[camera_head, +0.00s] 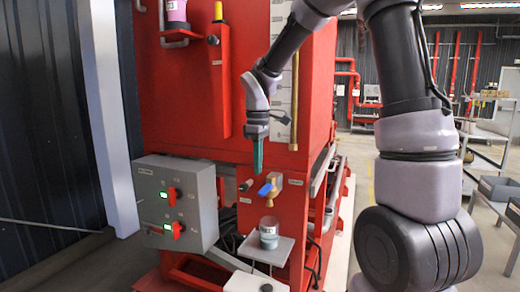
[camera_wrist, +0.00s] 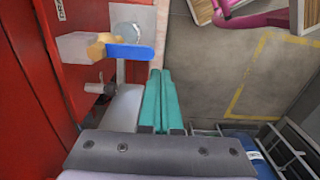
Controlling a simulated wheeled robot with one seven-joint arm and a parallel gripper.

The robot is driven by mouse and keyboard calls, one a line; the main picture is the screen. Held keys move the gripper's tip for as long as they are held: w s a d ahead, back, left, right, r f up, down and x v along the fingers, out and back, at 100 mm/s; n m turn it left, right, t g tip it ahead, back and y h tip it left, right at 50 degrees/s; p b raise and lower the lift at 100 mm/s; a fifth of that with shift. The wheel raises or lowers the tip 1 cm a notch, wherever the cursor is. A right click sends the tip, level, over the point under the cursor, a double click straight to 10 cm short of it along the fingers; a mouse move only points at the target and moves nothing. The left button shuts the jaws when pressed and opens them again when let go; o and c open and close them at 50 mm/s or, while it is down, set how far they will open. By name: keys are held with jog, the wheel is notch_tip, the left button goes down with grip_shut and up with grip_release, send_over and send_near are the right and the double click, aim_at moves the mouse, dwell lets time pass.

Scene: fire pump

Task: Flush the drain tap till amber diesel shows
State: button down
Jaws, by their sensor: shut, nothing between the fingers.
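The drain tap (camera_head: 273,186) is a brass valve with a blue lever (camera_head: 265,189) on the front of the red pump unit. In the wrist view the blue lever (camera_wrist: 130,52) points right from the brass body (camera_wrist: 96,48). A small jar (camera_head: 268,232) with a label stands on a grey shelf (camera_head: 280,251) below the tap; its contents cannot be told. In the wrist view a round top (camera_wrist: 127,33), apparently the jar, shows behind the lever. My gripper (camera_head: 257,169) has its teal fingers shut and empty, just above and left of the lever, pointing down. No flow is visible.
A grey control box (camera_head: 178,203) with red switches and green lights sits left of the tap. A dark-handled fitting (camera_head: 246,185) sits just left of the lever. A brass vertical rod (camera_head: 295,100) is above. The floor at right (camera_wrist: 225,70) is open, with shelving beyond.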

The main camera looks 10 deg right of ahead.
notch_tip(320, 180, up, 6)
jog(key=shift+s, duration=0.35)
jog(key=shift+a, duration=0.1)
dwell(0.7)
